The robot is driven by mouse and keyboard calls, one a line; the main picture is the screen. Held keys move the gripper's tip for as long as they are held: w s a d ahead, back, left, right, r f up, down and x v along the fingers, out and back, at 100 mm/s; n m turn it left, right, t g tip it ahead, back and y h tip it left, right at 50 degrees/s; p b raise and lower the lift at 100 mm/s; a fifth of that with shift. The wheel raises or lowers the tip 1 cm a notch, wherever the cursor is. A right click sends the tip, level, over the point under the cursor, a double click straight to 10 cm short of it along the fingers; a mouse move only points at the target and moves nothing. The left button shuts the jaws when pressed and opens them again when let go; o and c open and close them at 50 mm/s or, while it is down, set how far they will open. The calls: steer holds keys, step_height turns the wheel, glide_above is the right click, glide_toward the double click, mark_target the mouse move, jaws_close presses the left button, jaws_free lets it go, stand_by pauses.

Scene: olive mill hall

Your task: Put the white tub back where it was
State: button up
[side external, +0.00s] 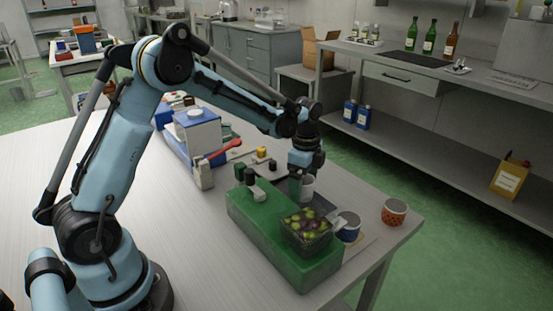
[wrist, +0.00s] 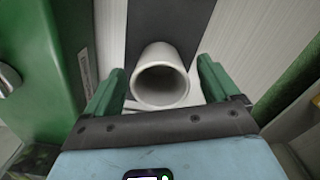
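The white tub (side external: 307,190) stands on the far side of the green block, partly hidden by it and by my gripper. In the wrist view the white tub (wrist: 160,78) shows its round open mouth, and it looks empty inside. My gripper (wrist: 160,88) is open, with one green finger on each side of the tub. A narrow gap seems to show between the tub and each finger. In the side view my gripper (side external: 303,174) points down at the tub; its fingertips are hard to make out.
The green block (side external: 258,223) is close beside the gripper and bears a clear box of olives (side external: 306,230). A dark strip (wrist: 172,22) lies by the tub. The near left table is clear.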

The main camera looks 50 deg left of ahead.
step_height(320, 180, up, 12)
steer(key=shift+s+d+f+n+t, duration=0.1)
steer(key=shift+s+d+n+t, duration=0.95)
steer(key=shift+s+n, duration=1.5)
steer(key=shift+s+d+f+n+t, duration=0.15)
steer(key=shift+s+d+n+t, duration=0.45)
steer(key=shift+s+n+t, duration=1.75)
steer(key=shift+s+d+f+n+t, duration=0.15)
steer(key=shift+s+d+n, duration=0.7)
steer(key=shift+s+n, duration=1.8)
